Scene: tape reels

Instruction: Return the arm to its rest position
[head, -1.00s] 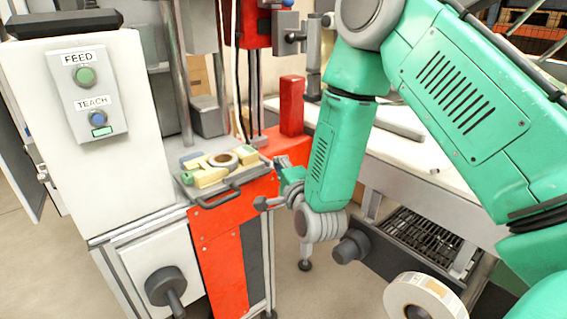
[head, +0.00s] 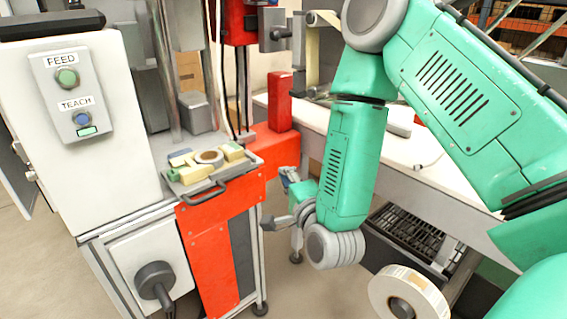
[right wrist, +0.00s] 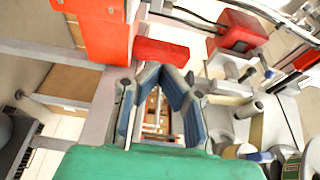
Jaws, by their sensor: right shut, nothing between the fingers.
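My right arm is the green one, and in the head view its gripper (head: 287,178) hangs beside the red-fronted machine stand, to the right of the small tray. In the right wrist view the two dark blue fingers of this gripper (right wrist: 158,72) meet at their tips, with nothing held between them. Both fingers are clear of the objects around them. My left gripper is not in view.
A white table (head: 305,133) stands behind my arm. A tape reel (head: 433,292) shows low right.

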